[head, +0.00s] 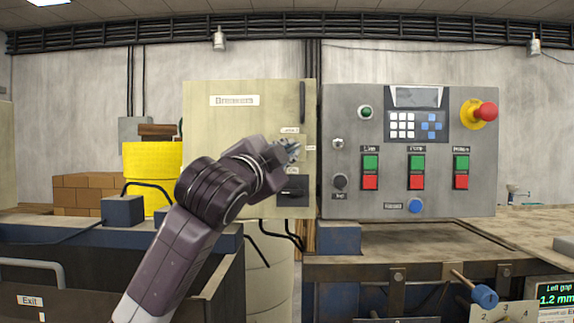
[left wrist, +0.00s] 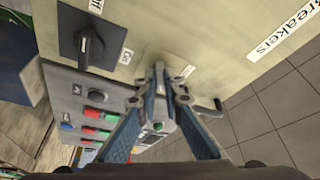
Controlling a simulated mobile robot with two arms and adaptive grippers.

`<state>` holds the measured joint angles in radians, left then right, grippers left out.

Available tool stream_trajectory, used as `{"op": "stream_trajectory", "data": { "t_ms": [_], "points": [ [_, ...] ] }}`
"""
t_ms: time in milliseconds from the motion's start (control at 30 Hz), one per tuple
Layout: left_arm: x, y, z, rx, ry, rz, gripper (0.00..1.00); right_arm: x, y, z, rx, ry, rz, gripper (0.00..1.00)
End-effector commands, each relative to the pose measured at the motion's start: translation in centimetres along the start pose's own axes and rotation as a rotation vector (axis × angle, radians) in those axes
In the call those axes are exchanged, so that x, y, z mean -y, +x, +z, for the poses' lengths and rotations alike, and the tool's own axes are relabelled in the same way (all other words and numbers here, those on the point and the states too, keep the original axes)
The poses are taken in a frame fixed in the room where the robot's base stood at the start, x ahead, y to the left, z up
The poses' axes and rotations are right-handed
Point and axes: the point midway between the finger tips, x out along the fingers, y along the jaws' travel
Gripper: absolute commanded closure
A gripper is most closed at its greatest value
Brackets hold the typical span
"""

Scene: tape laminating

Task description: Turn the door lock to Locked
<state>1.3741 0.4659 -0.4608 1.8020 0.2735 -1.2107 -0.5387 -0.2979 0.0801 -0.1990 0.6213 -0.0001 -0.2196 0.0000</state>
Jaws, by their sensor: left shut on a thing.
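The door lock is on the right side of the beige breaker cabinet (head: 225,150). In the left wrist view a small grey lock piece (left wrist: 158,72) shows between my fingertips, against the cabinet door. My left gripper (head: 290,150) is at the door, between a small label above and the black rotary switch below. It also shows in the left wrist view (left wrist: 160,88), its fingers converged and shut on the lock piece. The gripper covers the lock in the head view, and I cannot read its position. My right gripper is in neither view.
Below the lock is a black rotary switch (head: 292,188), with its knob (left wrist: 88,45) close by in the left wrist view. A dark door handle (head: 303,103) is above. A grey control panel (head: 350,200) with buttons and a red emergency stop (head: 486,111) stands to the right.

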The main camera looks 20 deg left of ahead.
Motion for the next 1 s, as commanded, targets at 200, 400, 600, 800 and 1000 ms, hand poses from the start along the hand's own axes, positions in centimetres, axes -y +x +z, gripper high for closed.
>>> {"op": "stream_trajectory", "data": {
  "t_ms": [200, 400, 600, 800, 1000],
  "points": [
    [-0.5, -0.1, 0.1, -0.004, -0.195, -0.083, 1.00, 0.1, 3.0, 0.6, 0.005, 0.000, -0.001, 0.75],
    [-0.6, -0.1, -0.1, -0.005, -0.371, -0.156, 1.00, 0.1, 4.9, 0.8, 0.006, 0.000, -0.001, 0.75],
    [-0.7, 0.0, -0.2, -0.006, -0.547, -0.226, 1.00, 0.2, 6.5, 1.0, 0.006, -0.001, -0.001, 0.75],
    [-0.6, 0.0, -0.4, -0.007, -0.708, -0.294, 1.00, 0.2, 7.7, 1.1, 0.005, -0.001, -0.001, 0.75],
    [-0.5, 0.0, -0.6, -0.008, -0.836, -0.349, 1.00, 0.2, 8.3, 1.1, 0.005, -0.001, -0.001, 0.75]
  ]
}}
